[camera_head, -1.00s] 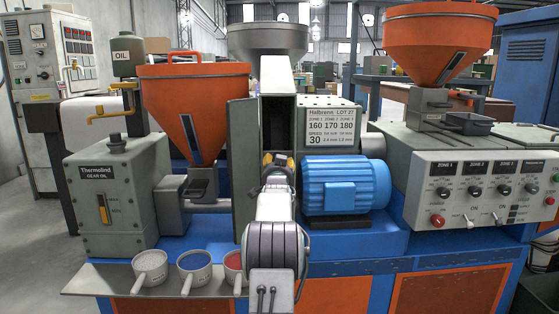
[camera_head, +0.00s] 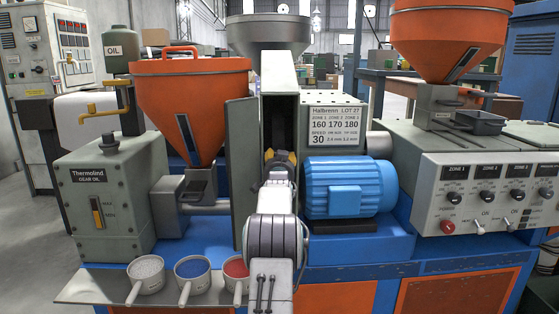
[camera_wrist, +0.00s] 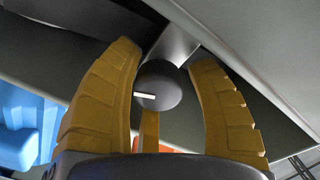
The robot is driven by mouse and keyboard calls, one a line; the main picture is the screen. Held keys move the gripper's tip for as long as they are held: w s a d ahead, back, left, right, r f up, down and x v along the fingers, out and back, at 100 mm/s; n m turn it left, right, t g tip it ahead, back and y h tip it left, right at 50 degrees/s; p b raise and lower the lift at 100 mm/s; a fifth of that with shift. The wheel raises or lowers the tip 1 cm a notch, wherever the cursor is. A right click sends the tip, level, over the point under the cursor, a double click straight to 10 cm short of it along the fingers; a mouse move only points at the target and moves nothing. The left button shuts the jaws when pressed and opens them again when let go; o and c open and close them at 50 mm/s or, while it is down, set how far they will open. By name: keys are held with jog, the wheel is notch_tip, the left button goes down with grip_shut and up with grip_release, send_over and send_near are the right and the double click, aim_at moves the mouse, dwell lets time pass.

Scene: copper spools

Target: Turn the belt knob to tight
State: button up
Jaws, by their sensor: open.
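The belt knob (camera_wrist: 160,88) is a dark round knob with a white pointer line, seen in the wrist view. The line points left in that picture. My gripper (camera_wrist: 164,54) is open, with one yellow finger on each side of the knob and gaps showing between. In the head view my gripper (camera_head: 279,157) reaches into the narrow open cabinet (camera_head: 243,170) in the middle of the machine. The knob is hidden there, and I see no tight marking.
A blue motor (camera_head: 347,188) stands close right of my arm. An orange hopper (camera_head: 190,95) stands to the left. Several cups, including a blue-filled one (camera_head: 193,270), sit on the front shelf (camera_head: 90,287). A control panel (camera_head: 490,195) is at the right.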

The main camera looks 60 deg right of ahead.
jog(key=c, duration=0.9)
jog(key=shift+r+m+b, duration=0.1)
jog(key=shift+m+b, duration=0.25)
jog(key=shift+m, duration=0.45)
jog(key=o, duration=0.9)
jog(key=shift+s+a, duration=0.1)
jog(key=shift+a, duration=0.05)
jog(key=v, duration=1.1)
jog(key=shift+a, duration=0.35)
jog(key=shift+s, duration=0.1)
